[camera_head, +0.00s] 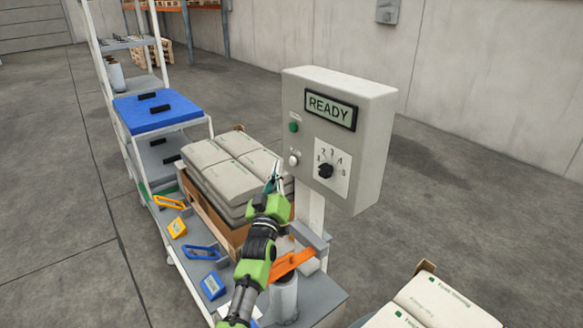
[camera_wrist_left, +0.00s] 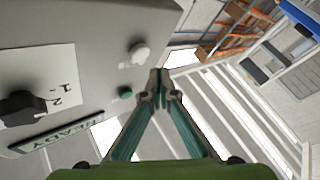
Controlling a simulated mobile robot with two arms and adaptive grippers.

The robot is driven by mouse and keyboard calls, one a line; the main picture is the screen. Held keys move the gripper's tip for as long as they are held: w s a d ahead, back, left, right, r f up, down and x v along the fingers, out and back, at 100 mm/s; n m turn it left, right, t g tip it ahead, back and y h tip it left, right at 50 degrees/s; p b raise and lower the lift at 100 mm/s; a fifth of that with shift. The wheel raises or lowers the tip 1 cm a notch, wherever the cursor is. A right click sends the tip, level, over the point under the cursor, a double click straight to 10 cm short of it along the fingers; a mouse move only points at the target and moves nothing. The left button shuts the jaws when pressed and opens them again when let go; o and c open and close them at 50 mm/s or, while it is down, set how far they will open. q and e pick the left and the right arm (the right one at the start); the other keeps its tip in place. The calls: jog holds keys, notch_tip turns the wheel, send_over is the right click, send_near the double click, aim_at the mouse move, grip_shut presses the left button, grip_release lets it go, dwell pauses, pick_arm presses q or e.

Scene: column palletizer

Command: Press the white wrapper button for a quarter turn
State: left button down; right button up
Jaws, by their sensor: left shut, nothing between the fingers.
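The grey control box (camera_head: 366,150) stands on a post and its display reads READY (camera_head: 330,110). On its front face are a green button (camera_head: 293,127), a white button (camera_head: 294,160) below it and a black dial (camera_head: 326,171) with numbers. My left gripper (camera_head: 275,172) is just left of the white button in the head view, shut and empty. In the left wrist view the fingertips (camera_wrist_left: 158,80) are close below the white button (camera_wrist_left: 139,53), seemingly apart from it. The green button (camera_wrist_left: 125,93) and dial (camera_wrist_left: 24,106) also show there. My right gripper is not in view.
Stacked grey bags (camera_head: 225,165) lie behind my left gripper. A cart with a blue top (camera_head: 157,111) stands at the left. Yellow and blue items (camera_head: 202,252) lie on the grey surface below. More bags (camera_head: 440,300) are at the lower right.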

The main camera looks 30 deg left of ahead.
aim_at(293, 161)
pick_arm(q)
jog(key=shift+w+d, duration=0.25)
jog(key=shift+w, duration=0.4)
dwell(1.0)
jog(key=shift+w+d+b, duration=0.2)
jog(key=shift+w+b, duration=0.15)
jog(key=shift+w, duration=0.05)
